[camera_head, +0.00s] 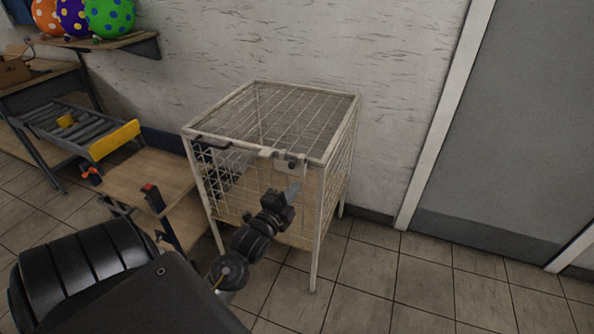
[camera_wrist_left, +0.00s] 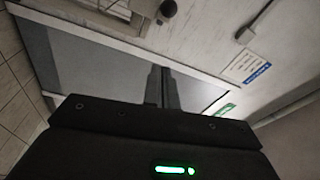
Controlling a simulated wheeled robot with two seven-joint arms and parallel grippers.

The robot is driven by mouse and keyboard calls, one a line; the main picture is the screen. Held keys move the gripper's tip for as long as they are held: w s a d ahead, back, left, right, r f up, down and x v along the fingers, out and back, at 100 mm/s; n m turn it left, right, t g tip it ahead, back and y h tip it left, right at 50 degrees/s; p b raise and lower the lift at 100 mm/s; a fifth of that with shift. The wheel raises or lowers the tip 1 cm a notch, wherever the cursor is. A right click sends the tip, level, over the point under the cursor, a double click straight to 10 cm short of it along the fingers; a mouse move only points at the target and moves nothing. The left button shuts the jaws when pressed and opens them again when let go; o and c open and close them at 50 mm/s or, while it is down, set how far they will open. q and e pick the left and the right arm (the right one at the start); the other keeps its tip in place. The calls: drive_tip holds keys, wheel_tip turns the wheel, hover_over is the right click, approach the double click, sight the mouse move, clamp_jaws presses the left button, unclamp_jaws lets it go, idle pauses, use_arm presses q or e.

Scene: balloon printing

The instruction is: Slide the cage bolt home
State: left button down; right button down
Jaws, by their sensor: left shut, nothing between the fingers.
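The cream wire-mesh cage (camera_head: 337,148) stands on legs on the tiled floor. Pale bolt hardware (camera_head: 290,160) sits on its top front rim, right of the middle; how far the bolt is slid is too small to tell. My left gripper (camera_head: 291,190) is in front of the cage, just below this hardware, and appears apart from it. Its fingers are together and empty. In the left wrist view the shut fingers (camera_wrist_left: 162,88) point toward a grey door, and the bolt does not show. My right gripper is not in view.
A roller conveyor (camera_head: 75,125) with a yellow end and a wooden bench (camera_head: 150,180) stand left of the cage. Dotted balloons (camera_head: 108,18) rest on a wall shelf. A wall is close behind the cage; the floor to the right, before the grey door (camera_head: 510,130), is clear.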

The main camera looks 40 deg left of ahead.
sight(306, 160)
use_arm(q)
drive_tip(key=w+a+p, duration=0.1)
drive_tip(key=w, duration=0.1)
drive_tip(key=w+a+p, duration=0.1)
drive_tip(key=w+a, duration=0.1)
drive_tip(key=w, duration=0.1)
drive_tip(key=w+a+p, duration=0.1)
drive_tip(key=w+a, duration=0.1)
drive_tip(key=w, duration=0.1)
drive_tip(key=shift+a+f+p, duration=0.15)
drive_tip(key=shift+p, duration=0.2)
idle(0.4)
